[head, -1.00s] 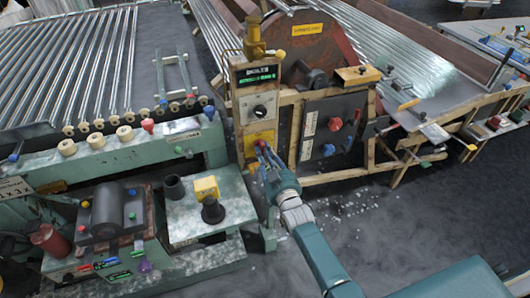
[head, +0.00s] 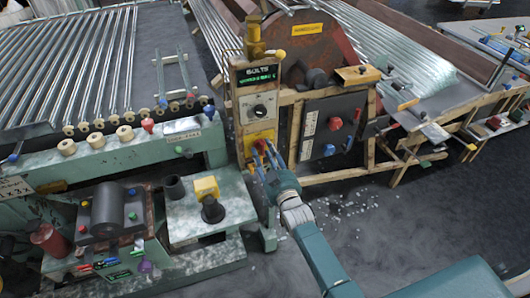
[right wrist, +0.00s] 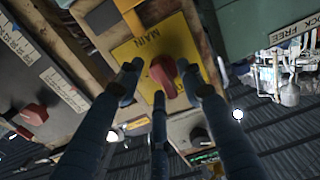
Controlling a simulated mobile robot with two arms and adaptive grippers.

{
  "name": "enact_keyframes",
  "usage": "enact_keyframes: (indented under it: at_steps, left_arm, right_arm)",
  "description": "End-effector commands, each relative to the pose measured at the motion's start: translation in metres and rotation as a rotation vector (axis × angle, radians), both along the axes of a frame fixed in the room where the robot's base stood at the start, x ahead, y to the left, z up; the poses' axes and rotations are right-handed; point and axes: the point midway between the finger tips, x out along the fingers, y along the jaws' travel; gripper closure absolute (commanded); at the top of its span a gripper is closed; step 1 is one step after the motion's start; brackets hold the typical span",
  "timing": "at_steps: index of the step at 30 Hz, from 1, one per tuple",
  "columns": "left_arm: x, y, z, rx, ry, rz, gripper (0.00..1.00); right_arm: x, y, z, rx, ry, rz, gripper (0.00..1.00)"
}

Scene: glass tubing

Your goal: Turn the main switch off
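The main switch is a red knob on a yellow plate marked MAIN, on the front of the wooden control post. The red knob (right wrist: 163,73) and yellow plate (right wrist: 182,38) show in the right wrist view, and the plate also shows in the head view (head: 250,139). My right gripper (head: 262,156) is at the switch. In the right wrist view its blue fingers (right wrist: 165,88) are spread around the knob, with visible gaps on both sides. Whether any finger touches the knob is unclear. My left gripper is out of view.
Above the switch are a black dial (head: 260,111) and a green-lit display (head: 257,76). To the right, a dark panel (head: 325,135) carries red and blue knobs. A green bench with a black cone (head: 212,210) stands left of my right arm. Floor to the right is open, with scattered fragments.

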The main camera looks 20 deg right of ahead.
Motion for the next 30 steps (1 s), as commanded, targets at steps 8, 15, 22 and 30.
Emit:
enact_keyframes:
  at_steps: [8, 15, 22, 30]
  left_arm:
    - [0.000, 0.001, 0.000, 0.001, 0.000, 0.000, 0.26]
    - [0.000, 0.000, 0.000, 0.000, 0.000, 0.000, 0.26]
    - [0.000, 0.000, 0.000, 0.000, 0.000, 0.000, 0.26]
    - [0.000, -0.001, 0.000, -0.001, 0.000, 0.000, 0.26]
  right_arm:
    - [-0.017, -0.001, -0.001, 0.001, 0.001, 0.000, 0.62]
    - [-0.068, -0.002, -0.002, 0.000, 0.003, 0.000, 0.62]
    - [-0.107, -0.004, 0.000, 0.000, 0.001, 0.000, 0.62]
    - [-0.120, -0.004, 0.000, 0.000, 0.000, 0.000, 0.62]
